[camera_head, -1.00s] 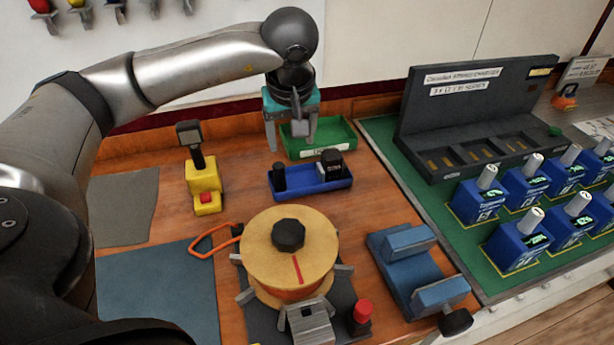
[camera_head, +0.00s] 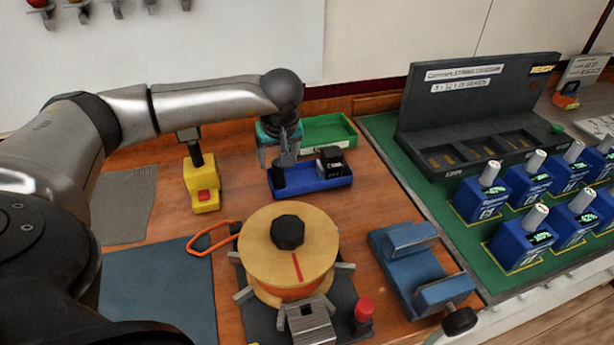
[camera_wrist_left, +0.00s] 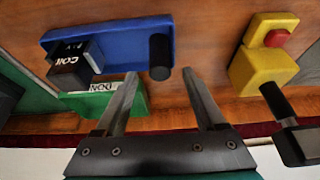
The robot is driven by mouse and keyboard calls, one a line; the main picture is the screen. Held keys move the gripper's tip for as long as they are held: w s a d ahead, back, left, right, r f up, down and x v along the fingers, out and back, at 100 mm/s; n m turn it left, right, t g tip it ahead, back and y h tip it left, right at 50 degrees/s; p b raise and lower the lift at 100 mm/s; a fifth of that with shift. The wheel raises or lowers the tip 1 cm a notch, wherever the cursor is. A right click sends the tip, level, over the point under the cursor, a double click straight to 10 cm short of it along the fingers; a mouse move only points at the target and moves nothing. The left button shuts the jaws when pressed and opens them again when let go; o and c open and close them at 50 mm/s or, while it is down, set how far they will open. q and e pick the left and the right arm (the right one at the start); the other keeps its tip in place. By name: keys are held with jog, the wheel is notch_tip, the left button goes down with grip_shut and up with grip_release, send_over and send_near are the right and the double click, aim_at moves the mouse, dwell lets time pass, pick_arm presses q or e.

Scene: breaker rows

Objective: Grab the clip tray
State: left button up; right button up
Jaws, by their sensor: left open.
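A blue tray (camera_head: 318,184) lies on the wooden bench, with an upright black post (camera_head: 278,176) at its left end and a black box (camera_head: 331,160) at its right. A green tray (camera_head: 335,145) with a white label lies just behind it. I cannot read which one is the clip tray. My left gripper (camera_head: 284,160) is open and points down over the left end of the blue tray. In the left wrist view, the post (camera_wrist_left: 160,57) shows just beyond and between the parted, empty fingertips (camera_wrist_left: 160,73). My right gripper is not in view.
A yellow stand with a red button (camera_head: 203,187) is left of the blue tray. A wooden spool (camera_head: 288,250) and a blue vise-like block (camera_head: 415,262) stand in front. A dark rack (camera_head: 480,115) and several blue units are on the green mat at right.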

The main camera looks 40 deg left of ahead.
pick_arm(q)
jog(key=shift+x, duration=1.45)
jog(key=shift+c, duration=0.4)
grip_shut()
jog(key=shift+w+r, duration=0.1)
jog(key=shift+r, duration=0.05)
